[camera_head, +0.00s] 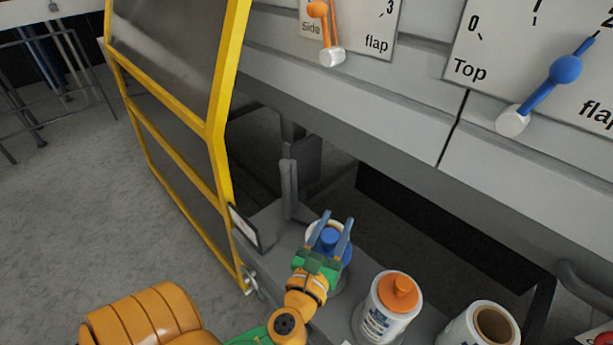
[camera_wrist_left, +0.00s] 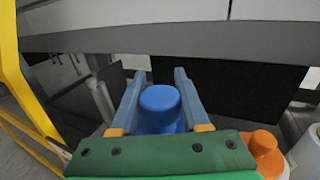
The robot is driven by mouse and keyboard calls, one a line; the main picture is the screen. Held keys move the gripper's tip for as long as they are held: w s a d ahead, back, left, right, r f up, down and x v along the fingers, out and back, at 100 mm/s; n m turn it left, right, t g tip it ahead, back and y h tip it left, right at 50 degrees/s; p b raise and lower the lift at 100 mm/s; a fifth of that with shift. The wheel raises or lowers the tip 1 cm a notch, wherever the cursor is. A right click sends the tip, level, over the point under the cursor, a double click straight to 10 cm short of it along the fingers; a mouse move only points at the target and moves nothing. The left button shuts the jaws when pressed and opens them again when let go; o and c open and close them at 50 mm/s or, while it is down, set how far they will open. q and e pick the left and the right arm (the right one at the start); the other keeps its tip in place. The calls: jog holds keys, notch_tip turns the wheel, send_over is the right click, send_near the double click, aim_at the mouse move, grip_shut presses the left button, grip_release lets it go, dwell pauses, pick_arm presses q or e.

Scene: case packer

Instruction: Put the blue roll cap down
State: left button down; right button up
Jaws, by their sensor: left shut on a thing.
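The blue roll cap (camera_head: 329,238) is a round knob on a wider blue base. It also shows in the left wrist view (camera_wrist_left: 160,101), between the two fingers. My left gripper (camera_head: 334,224) is shut on the blue cap, with a finger on each side of it. A white round rim (camera_head: 312,231) shows around and under the cap, mostly hidden by the gripper. I cannot tell whether the cap touches it. My right gripper is not in view.
A white bottle-like container (camera_head: 378,322) with an orange cap (camera_head: 399,291) stands to the right on the grey ledge. A white roll (camera_head: 481,328) with an open brown core is beside it. A yellow-framed door (camera_head: 217,125) stands left. The machine's grey panel (camera_head: 350,95) hangs above.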

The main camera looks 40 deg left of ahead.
pick_arm(q)
jog(key=w+a+f+b, duration=0.7)
jog(key=w+f, duration=0.2)
jog(key=f, duration=0.3)
jog(key=shift+w+f, duration=0.15)
jog(key=shift+w, duration=0.25)
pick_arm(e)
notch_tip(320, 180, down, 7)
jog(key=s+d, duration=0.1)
pick_arm(q)
jog(key=shift+f, duration=0.2)
jog(key=shift+c, duration=2)
grip_release()
jog(key=shift+r, duration=0.1)
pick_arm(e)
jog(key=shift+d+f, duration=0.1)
pick_arm(q)
jog(key=shift+r, duration=0.1)
